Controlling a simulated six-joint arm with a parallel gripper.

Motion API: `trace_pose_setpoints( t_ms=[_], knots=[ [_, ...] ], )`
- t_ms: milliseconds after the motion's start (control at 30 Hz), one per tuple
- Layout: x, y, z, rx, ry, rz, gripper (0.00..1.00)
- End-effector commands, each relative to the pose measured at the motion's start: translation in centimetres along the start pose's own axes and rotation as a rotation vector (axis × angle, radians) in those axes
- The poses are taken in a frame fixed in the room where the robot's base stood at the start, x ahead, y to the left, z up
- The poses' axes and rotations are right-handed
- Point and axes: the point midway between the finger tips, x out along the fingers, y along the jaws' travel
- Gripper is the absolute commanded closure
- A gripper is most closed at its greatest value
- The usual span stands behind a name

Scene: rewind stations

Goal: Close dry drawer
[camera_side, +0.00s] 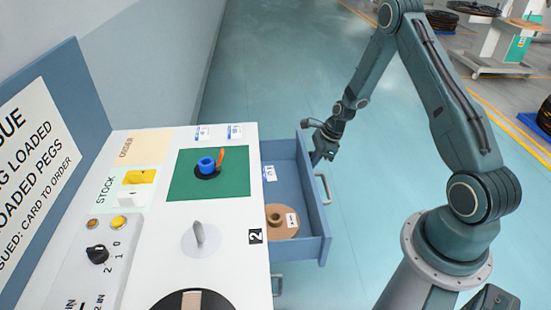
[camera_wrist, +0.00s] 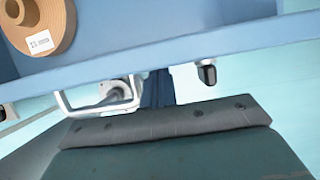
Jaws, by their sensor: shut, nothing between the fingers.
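The blue drawer (camera_side: 316,225) stands pulled out from the right side of the white bench, with a metal bar handle (camera_side: 324,188) on its outer front. A brown spool (camera_side: 281,222) with a white label lies inside. In the wrist view the drawer's front edge (camera_wrist: 180,48) crosses the upper part, the spool (camera_wrist: 38,22) is at upper left and the handle (camera_wrist: 92,108) is left of centre. My gripper (camera_side: 318,157) is shut and empty at the drawer's far front corner, beyond the handle. Whether it touches the drawer I cannot tell.
The white bench top (camera_side: 160,225) carries a green mat (camera_side: 232,186) with a blue piece, a grey upright handle (camera_side: 199,233), a rotary knob (camera_side: 97,254) and yellow buttons. Another handle (camera_side: 277,286) shows below the drawer. The floor (camera_side: 370,190) right of the drawer is clear.

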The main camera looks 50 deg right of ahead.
Motion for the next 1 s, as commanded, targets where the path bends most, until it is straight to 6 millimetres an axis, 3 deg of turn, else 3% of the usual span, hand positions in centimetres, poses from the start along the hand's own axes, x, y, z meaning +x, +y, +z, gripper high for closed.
trace_pose_setpoints(
  t_ms=[200,500,700,1000],
  knots=[
    [2.3,0.1,5.8,-0.010,-0.003,0.002,1.00],
    [4.8,0.1,12.2,-0.006,-0.003,0.001,1.00],
    [5.7,0.0,14.3,-0.003,-0.002,0.001,1.00],
    [6.0,0.0,15.2,-0.003,-0.005,0.000,1.00]
  ],
)
